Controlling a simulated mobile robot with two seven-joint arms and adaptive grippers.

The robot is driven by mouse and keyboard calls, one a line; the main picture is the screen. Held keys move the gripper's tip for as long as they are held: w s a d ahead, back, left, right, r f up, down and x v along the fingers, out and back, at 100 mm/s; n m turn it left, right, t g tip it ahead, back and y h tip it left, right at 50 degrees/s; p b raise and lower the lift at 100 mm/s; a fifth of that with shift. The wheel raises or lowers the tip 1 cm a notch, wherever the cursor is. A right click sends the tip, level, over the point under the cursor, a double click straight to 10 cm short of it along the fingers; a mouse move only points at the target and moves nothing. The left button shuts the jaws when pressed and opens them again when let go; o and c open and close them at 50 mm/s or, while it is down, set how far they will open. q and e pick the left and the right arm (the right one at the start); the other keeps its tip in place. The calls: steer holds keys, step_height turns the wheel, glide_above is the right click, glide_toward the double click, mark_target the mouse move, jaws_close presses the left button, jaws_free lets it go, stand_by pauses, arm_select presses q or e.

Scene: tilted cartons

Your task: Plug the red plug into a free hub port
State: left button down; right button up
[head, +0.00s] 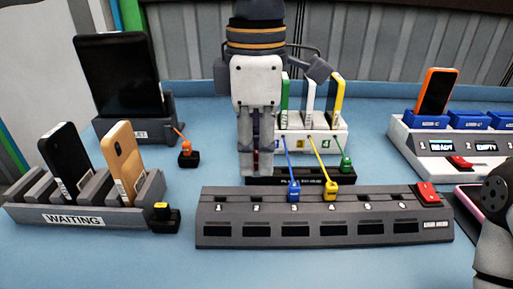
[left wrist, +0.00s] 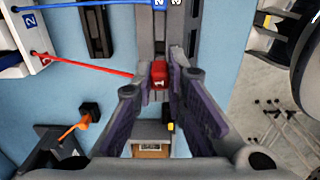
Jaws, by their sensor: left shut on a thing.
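My left gripper (head: 256,165) hangs from above in the middle of the head view, behind the hub's left half. In the left wrist view its purple-lined fingers (left wrist: 163,85) are closed on the red plug (left wrist: 160,76), marked 1, whose red cable (left wrist: 85,64) runs left. The plug is mostly hidden in the head view. In the wrist view it overlaps the grey hub (left wrist: 147,30); contact cannot be told. The hub (head: 215,231) has a blue plug (head: 294,192) at port 3 and a yellow plug (head: 331,191) at port 4. Ports 1, 2, 5 and 6 look empty.
A black strip (head: 262,181) behind the hub lies near a green plug (head: 346,165). A WAITING rack (head: 30,212) with phones stands left, near a small black-yellow block (head: 164,215). An orange plug (head: 186,147) stands behind. A white dock (head: 400,135) is at right. The front table is clear.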

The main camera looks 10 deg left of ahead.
mark_target(256, 175)
arm_select(q)
steer(key=shift+f, duration=2.35)
steer(key=shift+f, duration=0.75)
steer(key=c, duration=1.1)
jaws_free()
steer(key=shift+r, duration=0.1)
steer(key=shift+r, duration=3.5)
